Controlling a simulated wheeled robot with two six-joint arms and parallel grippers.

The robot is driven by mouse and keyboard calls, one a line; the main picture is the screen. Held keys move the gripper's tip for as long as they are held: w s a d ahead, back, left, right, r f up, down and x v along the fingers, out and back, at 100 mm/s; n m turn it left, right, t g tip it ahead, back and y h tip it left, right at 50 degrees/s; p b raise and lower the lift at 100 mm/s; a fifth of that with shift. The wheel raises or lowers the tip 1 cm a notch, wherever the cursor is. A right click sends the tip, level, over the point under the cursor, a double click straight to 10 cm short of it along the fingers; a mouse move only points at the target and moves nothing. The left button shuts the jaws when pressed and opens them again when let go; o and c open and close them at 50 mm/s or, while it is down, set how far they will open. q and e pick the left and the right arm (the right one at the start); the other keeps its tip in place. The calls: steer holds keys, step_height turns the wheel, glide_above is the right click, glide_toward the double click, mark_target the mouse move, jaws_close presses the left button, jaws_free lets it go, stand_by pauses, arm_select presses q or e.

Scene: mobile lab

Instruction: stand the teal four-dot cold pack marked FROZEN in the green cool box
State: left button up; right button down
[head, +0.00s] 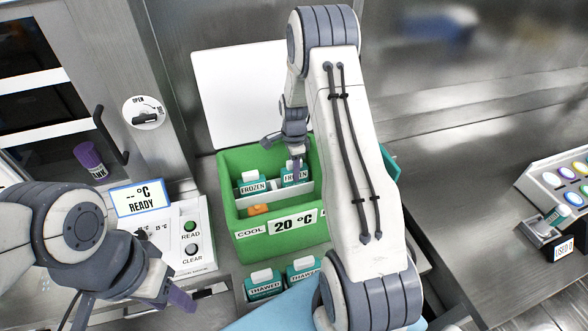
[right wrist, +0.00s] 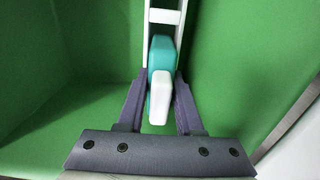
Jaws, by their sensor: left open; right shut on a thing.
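The green cool box (head: 278,237) labelled COOL 20 °C stands open in the middle of the head view. Two teal packs marked FROZEN are upright inside it: one on the left (head: 252,188) and one on the right (head: 297,180). My right gripper (head: 296,165) is shut on the right one. In the right wrist view the fingers (right wrist: 159,105) flank that teal pack (right wrist: 161,52) and its white cap, between the green walls. Its dots cannot be made out. My left gripper (head: 168,290) is open and empty, left of the box.
Two teal packs marked THAWED (head: 263,287) (head: 303,272) stand in front of the box. A white rack (right wrist: 164,16) is inside the box. A reader (head: 190,240) showing READY is to the left. A USED holder (head: 550,240) is far right. My right arm hides the box's right part.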

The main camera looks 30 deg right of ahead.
steer(key=shift+f, duration=0.3)
steer(key=shift+f, duration=0.15)
steer(key=c, duration=0.6)
jaws_free()
steer(key=shift+o, duration=0.2)
